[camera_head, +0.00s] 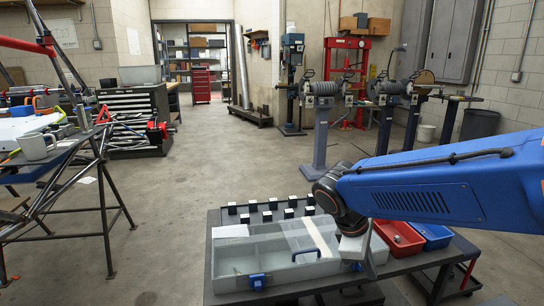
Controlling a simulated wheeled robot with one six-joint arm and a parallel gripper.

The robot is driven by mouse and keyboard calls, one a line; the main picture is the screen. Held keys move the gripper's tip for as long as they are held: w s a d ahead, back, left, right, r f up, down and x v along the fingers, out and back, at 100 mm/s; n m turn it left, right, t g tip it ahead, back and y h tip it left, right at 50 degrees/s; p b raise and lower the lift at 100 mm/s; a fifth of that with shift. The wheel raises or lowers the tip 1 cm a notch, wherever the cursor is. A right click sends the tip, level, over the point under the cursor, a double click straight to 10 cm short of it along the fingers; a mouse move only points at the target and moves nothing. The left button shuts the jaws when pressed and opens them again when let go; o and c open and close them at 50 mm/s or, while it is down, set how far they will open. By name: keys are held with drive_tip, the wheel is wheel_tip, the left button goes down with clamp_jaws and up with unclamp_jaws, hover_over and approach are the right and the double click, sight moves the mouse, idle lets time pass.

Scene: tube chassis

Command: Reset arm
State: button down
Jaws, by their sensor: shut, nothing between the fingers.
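My blue arm (430,185) reaches in from the right, with its dark wrist joint (338,200) bent down over the table. My gripper (353,247) shows as a pale grey block below the wrist, above the right end of the grey case. It is shut and holds nothing; its fingertips are hard to make out. The open grey case (216,262), with compartments and blue latches, lies on the dark table (205,292).
Several small black-and-white blocks (268,216) stand in a row behind the case. Red (402,238) and blue (433,236) bins stand right of it. A tube chassis (103,190) is at left. Grinders on pedestals (321,130) stand behind. The floor between is clear.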

drive_tip(key=s+d+m+t+y, duration=0.4)
drive_tip(key=s+d+m+y, duration=0.1)
drive_tip(key=s+m, duration=0.7)
drive_tip(key=shift+s, duration=0.6)
drive_tip(key=shift+d+r, duration=0.1)
